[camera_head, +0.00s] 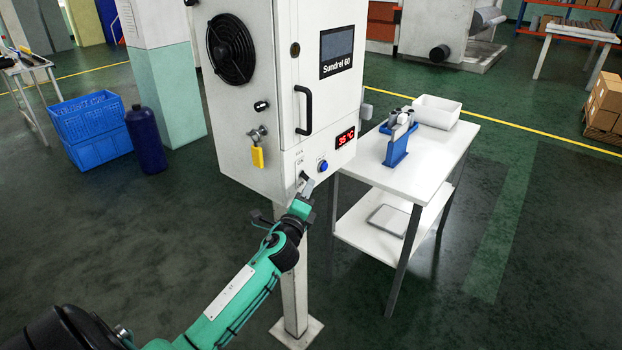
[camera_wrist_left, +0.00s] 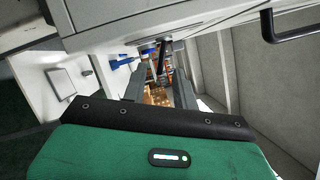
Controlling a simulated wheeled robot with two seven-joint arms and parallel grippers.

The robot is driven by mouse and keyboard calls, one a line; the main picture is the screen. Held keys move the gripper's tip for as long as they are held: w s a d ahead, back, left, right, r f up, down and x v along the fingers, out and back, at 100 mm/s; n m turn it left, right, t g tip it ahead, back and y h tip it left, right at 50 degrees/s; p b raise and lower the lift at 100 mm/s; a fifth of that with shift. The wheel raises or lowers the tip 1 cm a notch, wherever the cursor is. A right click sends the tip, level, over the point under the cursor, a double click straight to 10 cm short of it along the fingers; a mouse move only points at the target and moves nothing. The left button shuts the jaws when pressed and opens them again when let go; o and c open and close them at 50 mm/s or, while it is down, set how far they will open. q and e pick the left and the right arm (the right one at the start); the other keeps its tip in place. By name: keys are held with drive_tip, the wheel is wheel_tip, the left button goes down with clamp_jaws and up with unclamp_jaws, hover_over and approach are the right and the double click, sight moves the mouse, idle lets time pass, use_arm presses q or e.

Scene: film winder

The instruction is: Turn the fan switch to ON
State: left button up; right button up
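The white cabinet (camera_head: 240,140) carries a black fan grille (camera_head: 231,49) on its left side. A small switch lever (camera_head: 304,176) sits low on the cabinet's front panel, left of a blue button (camera_head: 323,166). My left gripper (camera_head: 307,187) is at this lever and partly covers it. In the left wrist view the lever (camera_wrist_left: 162,53) is dark and stands out from the panel between the tips of my left gripper (camera_wrist_left: 161,82), which are apart. Whether a finger touches it, and the switch's marking, cannot be told. My right gripper is not in view.
A black door handle (camera_head: 303,110), a red digital display (camera_head: 345,138) and a yellow padlock (camera_head: 257,157) are on the cabinet. A white table (camera_head: 436,165) with a blue device (camera_head: 397,148) and white bin (camera_head: 437,111) stands to the right. Floor is clear at front right.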

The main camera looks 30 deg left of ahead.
use_arm(q)
drive_tip(key=shift+p+x, duration=0.35)
drive_tip(key=shift+x, duration=1.65)
clamp_jaws()
